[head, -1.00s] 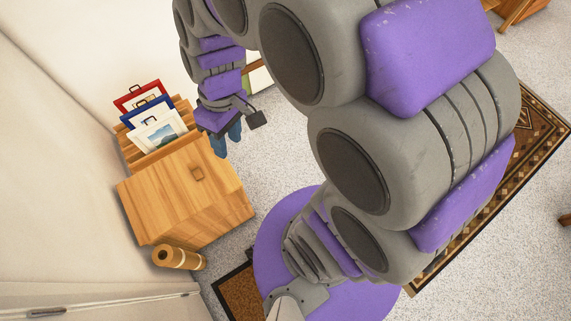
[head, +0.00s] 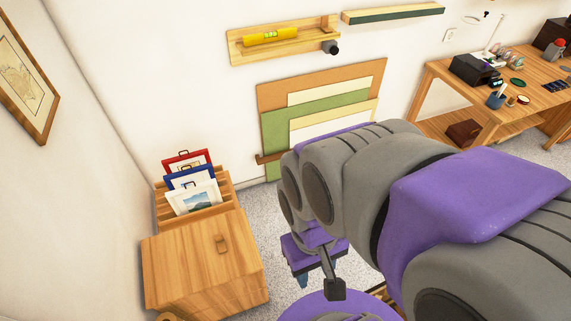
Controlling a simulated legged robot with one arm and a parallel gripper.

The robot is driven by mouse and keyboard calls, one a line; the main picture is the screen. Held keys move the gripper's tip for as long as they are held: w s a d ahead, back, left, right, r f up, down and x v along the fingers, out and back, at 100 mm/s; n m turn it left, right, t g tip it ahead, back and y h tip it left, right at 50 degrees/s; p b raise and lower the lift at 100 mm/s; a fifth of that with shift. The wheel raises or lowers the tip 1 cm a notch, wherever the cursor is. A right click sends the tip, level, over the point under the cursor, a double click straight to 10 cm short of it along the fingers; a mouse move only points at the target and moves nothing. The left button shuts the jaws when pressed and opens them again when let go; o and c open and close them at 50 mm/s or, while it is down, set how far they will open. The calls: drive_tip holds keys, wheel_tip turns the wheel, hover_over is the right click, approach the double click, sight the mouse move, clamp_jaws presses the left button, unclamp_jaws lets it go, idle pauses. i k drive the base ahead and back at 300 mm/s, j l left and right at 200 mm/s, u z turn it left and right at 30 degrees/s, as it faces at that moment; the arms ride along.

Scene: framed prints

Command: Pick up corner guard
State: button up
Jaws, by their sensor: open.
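A small brown angled piece, which looks like the corner guard (head: 222,244), lies on the top of the wooden cabinet (head: 190,265) at the lower left. My gripper (head: 321,280) points down to the right of the cabinet, apart from it and from the brown piece. Its blue fingers are spread, with nothing seen between them. A dark block on my arm partly covers them.
Red, blue and white framed prints (head: 193,198) stand in a slotted wooden rack behind the cabinet top. Flat boards (head: 320,95) lean against the back wall below a shelf with a yellow level (head: 270,36). A workbench (head: 480,90) stands at right.

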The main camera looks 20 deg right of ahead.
sight(324, 23)
drive_tip(key=i+l+z, duration=0.35)
drive_tip(key=l, duration=0.45)
drive_tip(key=i+l+z, duration=0.4)
drive_tip(key=i+l, duration=0.15)
drive_tip(key=i+l+z, duration=0.35)
drive_tip(key=i+l, duration=0.25)
